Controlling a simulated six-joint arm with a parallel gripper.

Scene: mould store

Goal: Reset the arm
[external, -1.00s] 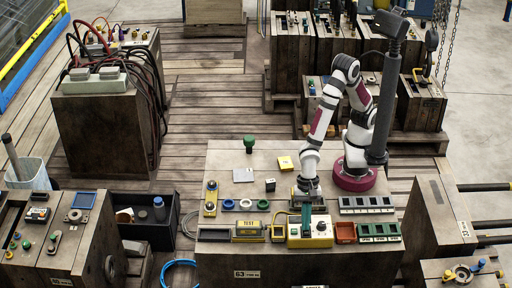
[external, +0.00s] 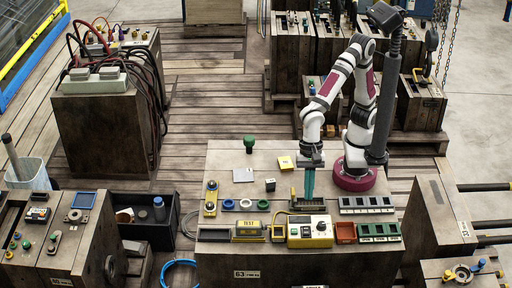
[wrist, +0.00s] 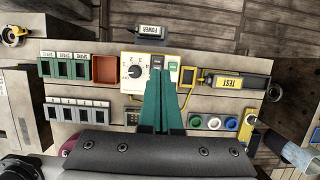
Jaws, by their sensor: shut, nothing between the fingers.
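My gripper (external: 309,196) hangs over the workbench top (external: 225,165), its teal fingers pointing down. It is shut and empty. The wrist view shows the closed teal fingers (wrist: 158,85) side by side, with their tips near the edge of the yellow-and-white dial box (wrist: 137,68). The external view shows this dial box (external: 312,232) on the bench's front part, below and in front of my fingers with a gap between. My arm is bent, with its maroon base at the bench's right rear.
An orange tray (external: 345,232) and green-topped modules (external: 379,232) stand right of the dial box. A TEST block (external: 249,230) stands left. A dark post stands beside my arm.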

